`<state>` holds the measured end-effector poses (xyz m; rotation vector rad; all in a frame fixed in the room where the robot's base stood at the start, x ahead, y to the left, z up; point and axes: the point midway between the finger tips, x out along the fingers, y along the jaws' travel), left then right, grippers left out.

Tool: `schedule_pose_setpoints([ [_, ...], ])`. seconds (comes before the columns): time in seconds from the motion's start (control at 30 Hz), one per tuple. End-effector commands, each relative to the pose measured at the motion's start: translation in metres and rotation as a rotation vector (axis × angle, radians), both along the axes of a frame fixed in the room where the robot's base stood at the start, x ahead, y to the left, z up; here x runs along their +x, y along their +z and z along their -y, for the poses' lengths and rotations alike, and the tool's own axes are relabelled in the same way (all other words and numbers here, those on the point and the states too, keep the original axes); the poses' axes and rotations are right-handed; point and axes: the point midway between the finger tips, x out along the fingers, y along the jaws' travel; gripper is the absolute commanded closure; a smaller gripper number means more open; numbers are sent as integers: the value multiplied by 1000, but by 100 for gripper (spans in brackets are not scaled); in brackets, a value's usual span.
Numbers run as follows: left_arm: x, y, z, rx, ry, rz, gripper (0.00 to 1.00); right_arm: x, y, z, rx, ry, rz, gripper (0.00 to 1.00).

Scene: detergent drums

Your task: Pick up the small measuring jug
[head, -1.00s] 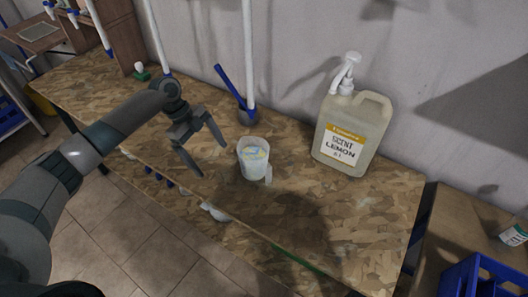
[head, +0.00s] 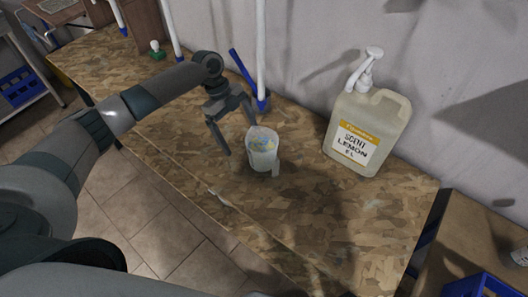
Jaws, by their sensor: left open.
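The small measuring jug (head: 262,150) stands upright on the chipboard bench (head: 330,220), near its middle. My left gripper (head: 240,138) is open, fingers pointing down, just left of and behind the jug. One finger lies close to the jug's rim; I cannot tell whether it touches. Nothing is between the fingers. My right gripper is not in view.
A large scent lemon container (head: 362,135) with a white pump stands right of the jug. A blue-handled tool (head: 242,68) and a white pole (head: 261,45) stand behind, near the wall. A blue crate (head: 480,285) is at lower right. The bench's front right is clear.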

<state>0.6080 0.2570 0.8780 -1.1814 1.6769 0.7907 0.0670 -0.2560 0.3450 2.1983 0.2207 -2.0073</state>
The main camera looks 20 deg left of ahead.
Motion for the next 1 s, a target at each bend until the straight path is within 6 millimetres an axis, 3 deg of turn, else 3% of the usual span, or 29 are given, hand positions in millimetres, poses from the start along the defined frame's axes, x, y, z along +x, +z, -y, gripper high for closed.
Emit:
schedule_pose_setpoints([
  [0.37,-18,2,50,-2,-3,-2,5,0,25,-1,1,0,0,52],
  [0.83,-20,1,55,-1,-1,-1,5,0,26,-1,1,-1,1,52],
  [1.0,-24,3,67,-2,-2,-1,5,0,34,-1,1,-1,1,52],
])
